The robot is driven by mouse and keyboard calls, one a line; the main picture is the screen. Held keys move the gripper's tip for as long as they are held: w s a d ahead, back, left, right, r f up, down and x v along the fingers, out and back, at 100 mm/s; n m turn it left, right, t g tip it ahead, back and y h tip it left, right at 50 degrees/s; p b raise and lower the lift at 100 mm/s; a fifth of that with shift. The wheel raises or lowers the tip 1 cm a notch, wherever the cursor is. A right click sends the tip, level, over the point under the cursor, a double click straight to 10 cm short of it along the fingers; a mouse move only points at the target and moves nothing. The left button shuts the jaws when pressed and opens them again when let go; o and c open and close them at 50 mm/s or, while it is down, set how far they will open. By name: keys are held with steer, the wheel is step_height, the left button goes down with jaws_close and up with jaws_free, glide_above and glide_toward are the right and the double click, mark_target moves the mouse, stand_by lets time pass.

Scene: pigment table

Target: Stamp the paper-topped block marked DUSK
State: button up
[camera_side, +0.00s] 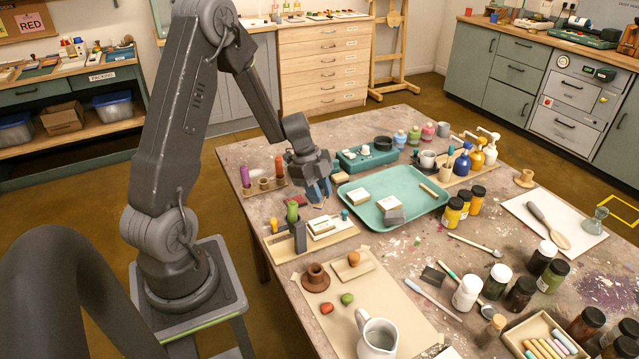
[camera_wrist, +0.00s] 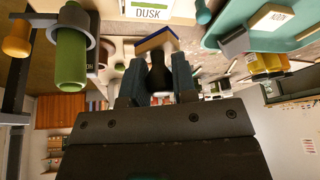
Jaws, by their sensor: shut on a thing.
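My gripper (camera_side: 318,190) hangs over the near left part of the table. In the wrist view its fingers (camera_wrist: 160,85) are shut on the dark handle of a stamp (camera_wrist: 157,72), whose flat head has a tan side and a blue edge. The block marked DUSK (camera_wrist: 150,12) shows at the top of the wrist view, with a green band on its white paper top, partly cut off. In the side view a white-topped block that seems to be it (camera_side: 321,223) sits on a wooden board just below my gripper; its label is unreadable there. The stamp is apart from it.
A green cylinder stands in a grey holder (camera_side: 298,235) at the board's left. A teal tray (camera_side: 425,208) with pale blocks lies to the right; one block (camera_wrist: 270,18) reads NOON. A purple and an orange cylinder stand in a rack (camera_side: 262,186) behind. Bottles crowd the right side.

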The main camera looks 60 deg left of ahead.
mark_target(319, 206)
steer(key=shift+f, duration=2.4)
steer(key=shift+f, duration=0.65)
steer(key=shift+r, duration=3.6)
